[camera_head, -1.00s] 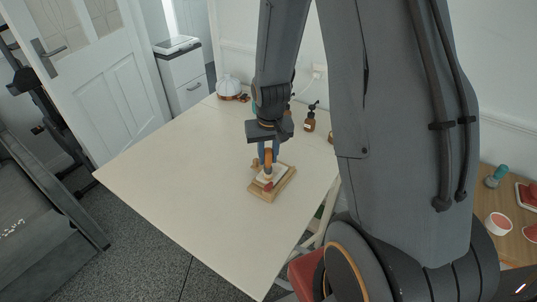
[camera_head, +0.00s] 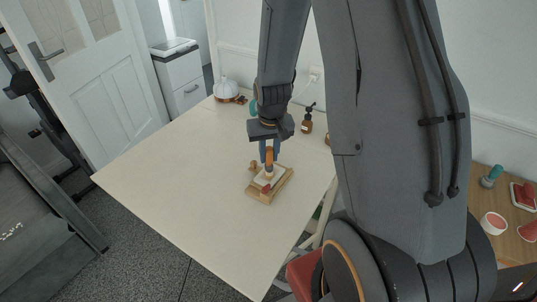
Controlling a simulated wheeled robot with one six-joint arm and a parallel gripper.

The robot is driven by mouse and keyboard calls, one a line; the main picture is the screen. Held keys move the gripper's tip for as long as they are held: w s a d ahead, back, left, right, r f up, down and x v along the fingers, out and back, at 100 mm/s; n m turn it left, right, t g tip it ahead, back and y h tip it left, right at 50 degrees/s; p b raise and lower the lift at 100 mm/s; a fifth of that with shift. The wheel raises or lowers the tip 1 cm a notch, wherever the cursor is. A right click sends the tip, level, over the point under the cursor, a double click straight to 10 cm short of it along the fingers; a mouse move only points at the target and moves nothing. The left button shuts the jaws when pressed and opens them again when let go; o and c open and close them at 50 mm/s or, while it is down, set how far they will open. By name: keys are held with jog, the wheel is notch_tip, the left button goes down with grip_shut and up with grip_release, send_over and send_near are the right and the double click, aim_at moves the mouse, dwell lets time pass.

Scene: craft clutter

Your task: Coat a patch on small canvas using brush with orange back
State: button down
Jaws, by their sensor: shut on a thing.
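The small canvas (camera_head: 262,184) is a white panel in a wooden frame, lying on the pale table. Red patches show on it, one near its front edge. The brush's lower end is at or just above the canvas surface; contact is too small to tell. A small wooden piece (camera_head: 253,165) stands at the canvas's upper left corner.
The table (camera_head: 180,190) is clear to the left and front. A brown pump bottle (camera_head: 307,122) and a white domed thing (camera_head: 227,89) stand toward the back. A side table at right holds a red-and-white cup (camera_head: 493,223) and a teal object (camera_head: 491,176).

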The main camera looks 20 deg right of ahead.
jog(key=shift+d, duration=0.1)
jog(key=shift+w+d, duration=0.7)
jog(key=shift+d, duration=0.3)
jog(key=shift+p, duration=0.3)
jog(key=shift+d, duration=0.15)
jog(key=shift+w+d, duration=0.1)
jog(key=shift+w, duration=0.05)
jog(key=shift+d, duration=0.1)
jog(key=shift+p, duration=0.35)
jog(key=shift+s+a+p, duration=0.25)
jog(key=shift+s+a, duration=0.15)
jog(key=shift+a, duration=0.25)
jog(key=shift+s+a+p, duration=0.25)
jog(key=shift+s+a, duration=0.1)
jog(key=shift+a, duration=0.25)
